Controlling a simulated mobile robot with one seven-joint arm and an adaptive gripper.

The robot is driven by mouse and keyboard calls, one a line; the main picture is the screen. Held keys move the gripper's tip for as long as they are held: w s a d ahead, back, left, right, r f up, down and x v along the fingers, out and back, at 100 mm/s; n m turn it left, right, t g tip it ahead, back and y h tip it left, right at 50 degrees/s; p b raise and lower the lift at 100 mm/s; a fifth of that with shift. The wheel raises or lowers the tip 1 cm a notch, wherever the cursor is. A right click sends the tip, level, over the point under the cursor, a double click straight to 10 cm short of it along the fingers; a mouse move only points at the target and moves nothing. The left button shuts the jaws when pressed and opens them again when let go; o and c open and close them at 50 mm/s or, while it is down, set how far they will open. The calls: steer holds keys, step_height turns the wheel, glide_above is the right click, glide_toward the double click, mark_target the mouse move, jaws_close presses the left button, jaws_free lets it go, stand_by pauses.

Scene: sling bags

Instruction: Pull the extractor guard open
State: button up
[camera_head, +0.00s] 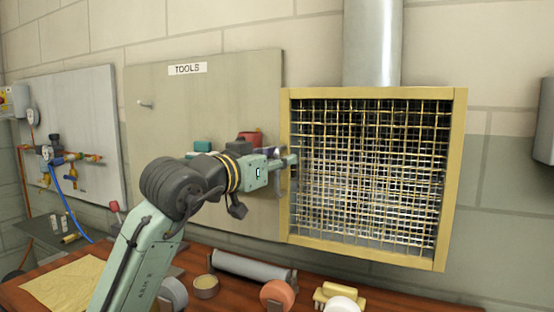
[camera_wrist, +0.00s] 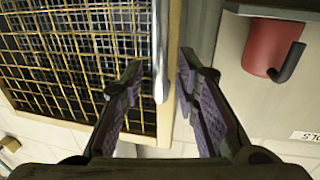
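The extractor guard (camera_head: 370,170) is a square wire mesh in a yellow frame on the wall. It looks shut, lying flat in its frame. In the wrist view its mesh (camera_wrist: 60,60) fills the left side. A silver bar handle (camera_wrist: 161,50) stands along the guard's edge, and my arm mostly hides it in the head view. My gripper (camera_head: 291,160) is at the guard's left edge. In the wrist view my gripper (camera_wrist: 161,62) has its fingers spread, one on each side of the handle, with gaps showing. Whether either finger touches it is unclear.
A tool board (camera_head: 200,110) hangs left of the guard, with a red mug (camera_wrist: 272,45) on it close to my gripper. A metal duct (camera_head: 372,45) rises above. Below is a wooden bench (camera_head: 245,295) holding rolls and a cylinder.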

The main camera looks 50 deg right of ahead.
steer(key=c, duration=0.5)
jaws_close()
steer(key=shift+s, duration=0.1)
